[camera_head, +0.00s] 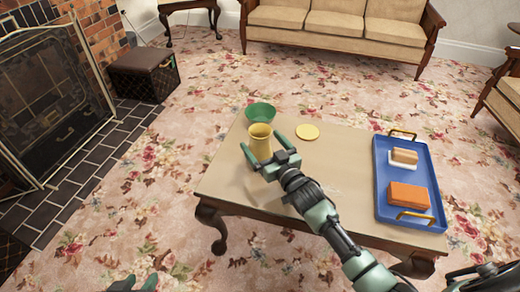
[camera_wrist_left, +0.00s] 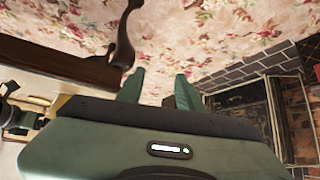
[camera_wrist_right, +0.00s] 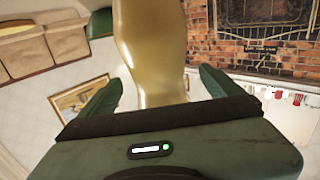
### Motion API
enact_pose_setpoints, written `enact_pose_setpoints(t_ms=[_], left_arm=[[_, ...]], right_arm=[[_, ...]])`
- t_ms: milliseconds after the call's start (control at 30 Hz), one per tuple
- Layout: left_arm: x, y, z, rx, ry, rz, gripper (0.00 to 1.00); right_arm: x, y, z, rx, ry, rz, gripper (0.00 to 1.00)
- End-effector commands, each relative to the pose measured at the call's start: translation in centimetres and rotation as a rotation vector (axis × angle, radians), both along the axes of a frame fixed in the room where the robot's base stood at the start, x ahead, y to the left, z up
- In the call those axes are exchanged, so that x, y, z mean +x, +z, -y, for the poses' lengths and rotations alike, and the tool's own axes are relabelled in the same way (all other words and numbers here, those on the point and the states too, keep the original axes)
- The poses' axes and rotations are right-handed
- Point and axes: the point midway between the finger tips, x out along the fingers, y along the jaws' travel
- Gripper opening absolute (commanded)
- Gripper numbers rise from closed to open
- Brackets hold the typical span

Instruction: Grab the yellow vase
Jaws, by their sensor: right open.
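The yellow vase (camera_head: 260,142) stands upright near the left end of the coffee table (camera_head: 330,170). My right gripper (camera_head: 263,146) is open at the vase, with one finger on each side of it. In the right wrist view the vase (camera_wrist_right: 152,50) fills the gap between the open fingers (camera_wrist_right: 158,88); I cannot tell whether either finger touches it. My left gripper (camera_head: 135,284) shows only partly at the bottom edge of the head view. In the left wrist view its fingers (camera_wrist_left: 160,85) are apart and empty over the carpet.
A green bowl (camera_head: 260,112) sits just behind the vase, and a yellow disc (camera_head: 307,132) lies to its right. A blue tray (camera_head: 384,185) with blocks on it is at the table's right end. A fireplace screen (camera_head: 50,95) stands at the left.

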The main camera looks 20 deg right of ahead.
Motion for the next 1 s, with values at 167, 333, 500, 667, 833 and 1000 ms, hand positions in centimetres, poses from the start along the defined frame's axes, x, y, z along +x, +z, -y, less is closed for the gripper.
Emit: enact_pose_setpoints(t_ms=[167, 333, 500, 667, 833, 1000], left_arm=[[2.0, 1.3, 0.7, -0.024, -0.008, 0.111, 0.36], [2.4, 1.8, 0.9, -0.031, -0.01, 0.139, 0.36], [2.4, 1.8, 0.9, -0.031, -0.01, 0.138, 0.36], [2.4, 1.8, 0.9, -0.03, -0.009, 0.138, 0.36], [2.4, 1.8, 0.8, -0.03, -0.009, 0.137, 0.36], [2.4, 1.8, 0.8, -0.03, -0.009, 0.137, 0.36]], right_arm=[[1.6, -0.1, -0.3, 0.0, -0.001, 0.0, 0.94], [1.9, -0.1, -0.3, 0.001, -0.001, -0.002, 0.94], [1.8, -0.1, -0.3, 0.001, -0.001, -0.002, 0.92], [1.8, -0.1, -0.3, 0.001, -0.001, -0.002, 0.47], [1.9, 0.1, -0.3, 0.001, 0.0, 0.002, 0.11], [1.9, 0.1, -0.3, 0.001, 0.0, 0.002, 0.11]])
